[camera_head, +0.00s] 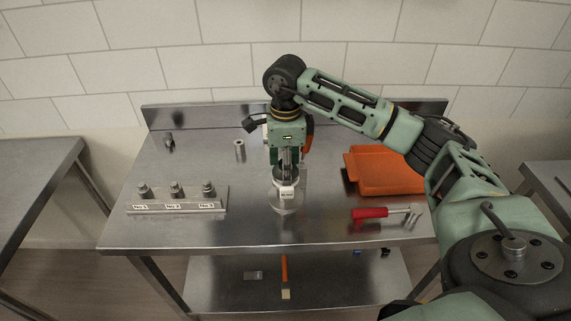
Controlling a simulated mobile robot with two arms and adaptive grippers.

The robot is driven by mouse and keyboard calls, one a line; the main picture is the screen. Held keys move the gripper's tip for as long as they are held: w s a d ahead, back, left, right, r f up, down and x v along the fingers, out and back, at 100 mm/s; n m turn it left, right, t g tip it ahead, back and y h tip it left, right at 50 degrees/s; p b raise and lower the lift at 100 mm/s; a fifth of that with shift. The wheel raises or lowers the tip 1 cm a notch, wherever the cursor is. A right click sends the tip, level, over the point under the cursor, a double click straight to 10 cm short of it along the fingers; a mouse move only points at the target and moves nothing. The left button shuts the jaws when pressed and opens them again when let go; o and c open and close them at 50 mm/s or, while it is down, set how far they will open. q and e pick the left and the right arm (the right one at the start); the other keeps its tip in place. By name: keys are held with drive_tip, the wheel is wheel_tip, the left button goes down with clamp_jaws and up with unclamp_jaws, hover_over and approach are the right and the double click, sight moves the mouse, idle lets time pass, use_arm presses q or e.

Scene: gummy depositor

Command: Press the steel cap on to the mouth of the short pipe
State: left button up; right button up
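My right gripper (287,172) points straight down over the middle of the steel table, at a round pale metallic piece (284,207) with a small white label on its front. The gripper's fingers overlap the top of this piece, and I cannot tell whether they are closed on it. I cannot make out a separate steel cap or the mouth of the short pipe there; the gripper hides that spot. A small upright steel cylinder (240,150) stands behind and left of the gripper. My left gripper is not in view.
A rack (175,207) labelled No.1 to No.3 holds steel pieces at the left. An orange tray (385,172) and a red-handled tool (370,212) with small metal parts lie at the right. A small dark object (168,141) stands back left. The front middle is clear.

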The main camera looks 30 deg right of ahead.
idle(0.4)
drive_tip(key=shift+f+b, duration=0.35)
drive_tip(key=o, duration=1.7)
drive_tip(key=shift+o, duration=0.2)
